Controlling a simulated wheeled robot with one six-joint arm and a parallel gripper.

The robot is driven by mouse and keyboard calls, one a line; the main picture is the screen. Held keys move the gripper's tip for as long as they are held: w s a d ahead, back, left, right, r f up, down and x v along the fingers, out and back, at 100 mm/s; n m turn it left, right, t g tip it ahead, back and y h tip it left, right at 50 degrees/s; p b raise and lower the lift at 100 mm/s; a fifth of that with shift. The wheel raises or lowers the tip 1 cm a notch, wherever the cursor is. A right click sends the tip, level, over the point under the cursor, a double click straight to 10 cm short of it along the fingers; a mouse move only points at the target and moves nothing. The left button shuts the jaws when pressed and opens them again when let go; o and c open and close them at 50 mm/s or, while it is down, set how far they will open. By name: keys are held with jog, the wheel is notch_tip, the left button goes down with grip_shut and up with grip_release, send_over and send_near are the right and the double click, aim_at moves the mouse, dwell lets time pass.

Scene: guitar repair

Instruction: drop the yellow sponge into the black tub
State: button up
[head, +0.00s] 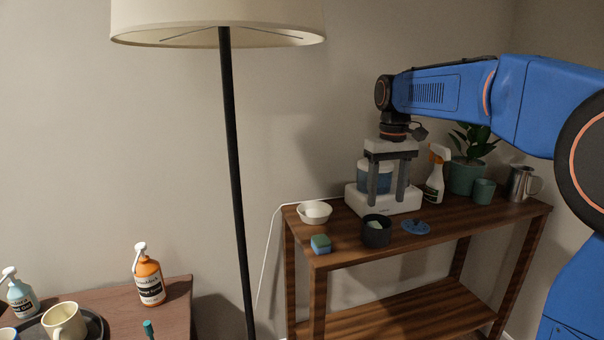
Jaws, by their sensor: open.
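The black tub (376,237) stands near the front edge of the wooden shelf table. A pale yellowish-green piece (375,225) shows inside its mouth; it may be the yellow sponge, but it is too small and dim to be sure. My gripper (386,203) points down above the tub, its two dark fingers spread apart with nothing between them. A sponge with a green top and blue side (320,244) lies at the table's front left corner. No plainly yellow sponge shows elsewhere.
A white appliance with a blue container (410,202) stands behind my gripper. A white bowl (314,213) is left, a blue lid (415,227) right of the tub. A spray bottle (435,183), plant pot (466,176), teal cup (484,191) and metal pitcher (520,184) stand right.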

notch_tip(320, 180, up, 17)
jog(key=shift+r, duration=0.15)
dwell(0.5)
jog(key=s+d+f+m+t, duration=0.1)
jog(key=s+d+f+t, duration=0.1)
jog(key=s+f, duration=1.4)
jog(key=s+d+f+m+t, duration=0.2)
jog(key=s+d+f, duration=0.3)
jog(key=s+f, duration=1.2)
jog(key=shift+s+f+t, duration=0.2)
jog(key=shift+f+t, duration=0.05)
jog(key=shift+t, duration=0.15)
